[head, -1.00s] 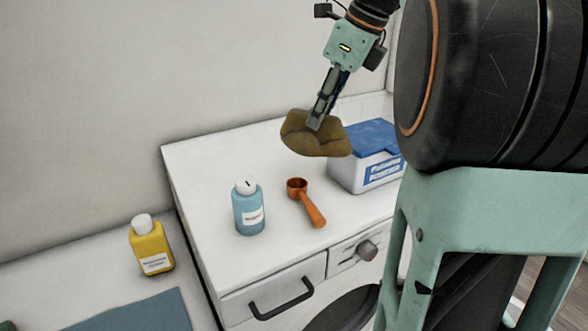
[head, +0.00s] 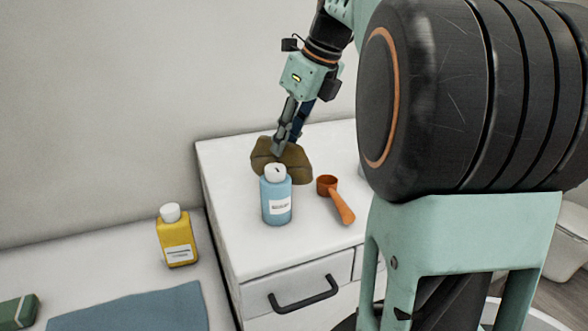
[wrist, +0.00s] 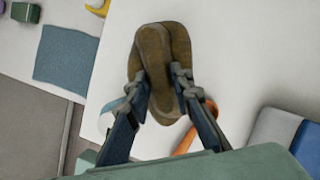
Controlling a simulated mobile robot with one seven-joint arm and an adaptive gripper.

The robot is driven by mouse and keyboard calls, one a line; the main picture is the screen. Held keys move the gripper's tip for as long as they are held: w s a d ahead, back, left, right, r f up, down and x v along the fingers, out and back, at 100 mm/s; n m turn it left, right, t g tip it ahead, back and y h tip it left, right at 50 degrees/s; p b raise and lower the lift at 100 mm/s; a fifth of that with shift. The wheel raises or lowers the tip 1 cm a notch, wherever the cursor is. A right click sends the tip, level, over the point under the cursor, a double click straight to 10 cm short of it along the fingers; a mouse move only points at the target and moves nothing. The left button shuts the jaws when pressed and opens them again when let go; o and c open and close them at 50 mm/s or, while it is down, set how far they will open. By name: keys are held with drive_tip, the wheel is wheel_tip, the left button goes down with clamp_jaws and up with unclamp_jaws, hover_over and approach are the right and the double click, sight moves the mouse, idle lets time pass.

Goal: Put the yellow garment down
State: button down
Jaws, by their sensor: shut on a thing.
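My gripper (head: 279,148) points down and is shut on the garment. In the wrist view, the garment (wrist: 153,45) is pinched between the two fingers of my gripper (wrist: 160,76) and extends beyond the tips. Whether its underside touches the surface cannot be told.
The light-blue bottle (head: 276,199) and orange scoop (head: 338,202) stand near the front of the top. A blue-and-white box (wrist: 278,135) is at right in the wrist view.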

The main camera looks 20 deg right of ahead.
sight(286, 161)
drive_tip(key=shift+f+b, duration=0.3)
drive_tip(key=shift+f, duration=2.05)
drive_tip(key=shift+f, duration=0.1)
drive_tip(key=c, duration=1.7)
unclamp_jaws()
